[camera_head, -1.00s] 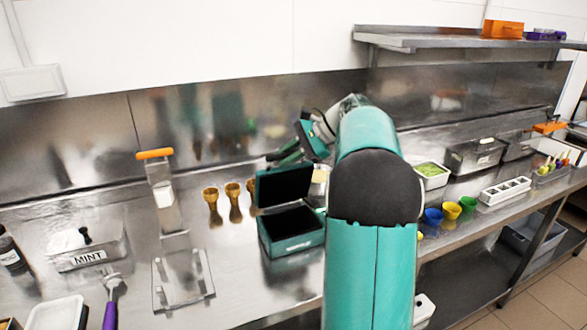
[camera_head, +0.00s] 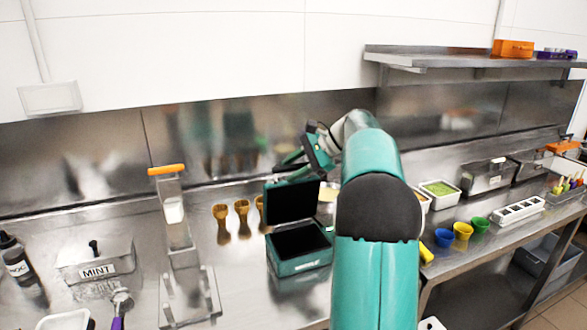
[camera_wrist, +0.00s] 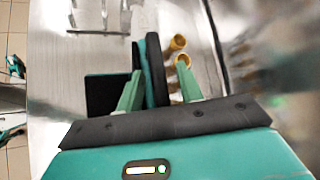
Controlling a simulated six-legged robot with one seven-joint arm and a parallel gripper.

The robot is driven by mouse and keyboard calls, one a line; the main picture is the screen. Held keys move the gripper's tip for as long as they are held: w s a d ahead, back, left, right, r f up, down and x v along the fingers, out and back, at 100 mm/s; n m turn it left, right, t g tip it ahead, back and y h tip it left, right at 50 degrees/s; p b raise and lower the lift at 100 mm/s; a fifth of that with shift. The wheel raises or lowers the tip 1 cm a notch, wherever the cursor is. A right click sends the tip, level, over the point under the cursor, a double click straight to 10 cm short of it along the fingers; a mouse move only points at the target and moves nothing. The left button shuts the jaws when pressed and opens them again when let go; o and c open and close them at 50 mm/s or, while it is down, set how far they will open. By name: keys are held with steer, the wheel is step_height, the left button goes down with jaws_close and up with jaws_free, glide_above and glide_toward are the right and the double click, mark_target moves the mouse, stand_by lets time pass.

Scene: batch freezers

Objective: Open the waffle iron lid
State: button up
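The waffle iron is a teal box with dark inner plates. Its base (camera_head: 300,248) sits on the steel counter, and its lid (camera_head: 292,203) stands raised, roughly upright, at the back of the base. My gripper (camera_head: 290,160) is just above and behind the lid's top edge. In the wrist view, the lid (camera_wrist: 154,68) shows edge-on between the two green fingers of my gripper (camera_wrist: 158,90), which are apart with a gap beside the lid. The base (camera_wrist: 105,95) shows dark at left. I cannot tell whether a finger touches the lid.
Yellow-brown cone holders (camera_head: 241,215) stand left of the iron, beside an orange-handled metal press (camera_head: 172,215). Coloured cups (camera_head: 462,231) and metal containers (camera_head: 488,175) stand to the right. A steel backsplash (camera_head: 230,145) and a shelf (camera_head: 450,58) lie behind.

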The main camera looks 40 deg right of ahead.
steer(key=v, duration=1.4)
steer(key=s+a+f+n+g+h, duration=0.15)
steer(key=a+n, duration=0.25)
steer(key=a, duration=0.9)
steer(key=s+a+f+n+g+h, duration=0.1)
steer(key=s+a+n+h, duration=0.15)
steer(key=a, duration=1.05)
steer(key=s+a+f+n+h, duration=0.3)
steer(key=s+a+f+n, duration=0.9)
steer(key=s+a+f, duration=0.2)
steer(key=shift+s+f+t+h, duration=0.3)
steer(key=shift+s+f+t, duration=0.05)
steer(key=shift+s, duration=0.7)
steer(key=shift+d, duration=0.15)
